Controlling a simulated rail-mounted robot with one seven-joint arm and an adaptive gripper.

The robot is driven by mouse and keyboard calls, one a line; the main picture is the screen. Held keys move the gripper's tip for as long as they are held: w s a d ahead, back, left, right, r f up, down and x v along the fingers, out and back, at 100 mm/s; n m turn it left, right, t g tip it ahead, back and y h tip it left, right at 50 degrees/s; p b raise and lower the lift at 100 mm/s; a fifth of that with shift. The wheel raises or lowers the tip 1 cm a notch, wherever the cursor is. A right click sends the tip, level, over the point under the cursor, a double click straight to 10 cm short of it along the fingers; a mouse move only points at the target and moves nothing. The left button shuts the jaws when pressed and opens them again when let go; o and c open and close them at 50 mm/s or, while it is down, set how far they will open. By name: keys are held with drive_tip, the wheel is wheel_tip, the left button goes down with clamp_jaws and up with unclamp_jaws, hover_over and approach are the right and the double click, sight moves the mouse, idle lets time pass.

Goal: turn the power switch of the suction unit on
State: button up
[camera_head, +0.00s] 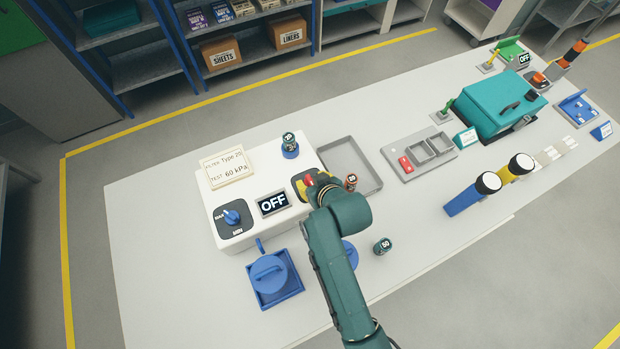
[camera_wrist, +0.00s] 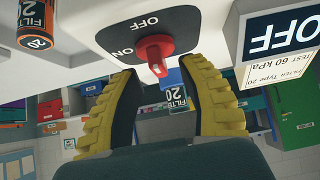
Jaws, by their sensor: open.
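The suction unit (camera_head: 240,213) is a white box on the bench, and its display (camera_head: 272,203) reads OFF. The display also shows in the wrist view (camera_wrist: 283,34). The power switch (camera_wrist: 155,48) is a red knob on a dark plate marked ON and OFF, seen inverted in the wrist view. In the head view my arm and gripper partly hide the switch. My gripper (camera_wrist: 160,70) has yellow ribbed fingers, spread apart and empty. Its fingertips sit either side of the red knob, with a visible gap; whether they reach past it I cannot tell.
A blue dial (camera_head: 232,217) marked MAX and MIN is left of the display. A filter label card (camera_head: 228,166) lies on the unit. A grey tray (camera_head: 352,163), a dark-green canister (camera_head: 382,246) and a blue lidded holder (camera_head: 270,278) stand nearby. The bench is clear at front left.

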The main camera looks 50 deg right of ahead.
drive_tip(key=shift+x, duration=1)
drive_tip(key=shift+s, duration=0.1)
clamp_jaws()
